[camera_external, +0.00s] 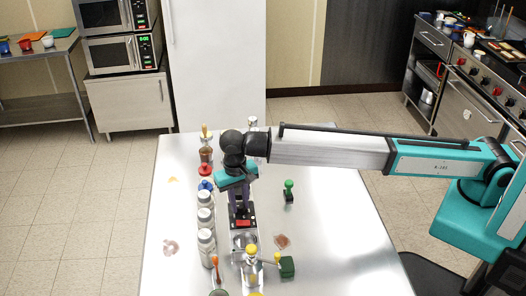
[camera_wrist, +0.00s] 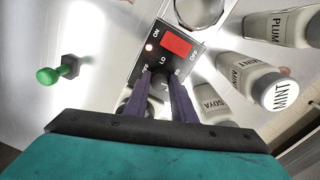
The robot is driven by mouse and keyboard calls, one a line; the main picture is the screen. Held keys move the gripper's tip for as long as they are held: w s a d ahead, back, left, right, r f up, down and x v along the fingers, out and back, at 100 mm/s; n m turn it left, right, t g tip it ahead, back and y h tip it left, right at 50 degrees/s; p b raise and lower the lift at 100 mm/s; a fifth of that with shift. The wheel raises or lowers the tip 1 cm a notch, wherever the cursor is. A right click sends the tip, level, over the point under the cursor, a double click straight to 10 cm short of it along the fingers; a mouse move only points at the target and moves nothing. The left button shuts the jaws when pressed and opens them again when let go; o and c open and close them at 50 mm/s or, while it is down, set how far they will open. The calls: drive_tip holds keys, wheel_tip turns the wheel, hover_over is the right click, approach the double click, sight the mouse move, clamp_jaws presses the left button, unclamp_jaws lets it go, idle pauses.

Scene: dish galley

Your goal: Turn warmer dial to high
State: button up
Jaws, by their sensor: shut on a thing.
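The warmer's black control panel (camera_wrist: 152,38) has a red rocker switch (camera_wrist: 176,46) with ON and OFF marks and a small lit light. In the outside view, the same red switch (camera_external: 244,223) shows just below my gripper (camera_external: 240,208). In the wrist view, the purple fingers of my gripper (camera_wrist: 163,80) reach onto the panel beside a LO mark. They are shut on the dial, which is mostly hidden between the fingertips. The dial's exact pointing is not clear, and the high mark is largely covered by a finger.
Several white-capped sauce bottles (camera_external: 205,222) stand in a row left of the panel; the wrist view shows a MINT bottle (camera_wrist: 275,90) close by. A green-knobbed stamp-like item (camera_external: 289,188) stands to the right. The steel counter (camera_external: 335,235) is clear farther right.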

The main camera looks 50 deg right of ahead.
sight(238, 206)
drive_tip(key=m, duration=0.6)
drive_tip(key=shift+m, duration=0.3)
idle(0.4)
drive_tip(key=o, duration=1.1)
drive_tip(key=shift+c, duration=0.2)
drive_tip(key=shift+r, duration=0.15)
wheel_tip(238, 206, up, 14)
drive_tip(key=b, duration=0.3)
drive_tip(key=shift+w+a+f, duration=0.15)
drive_tip(key=shift+w+f, duration=0.05)
drive_tip(key=shift+w, duration=0.1)
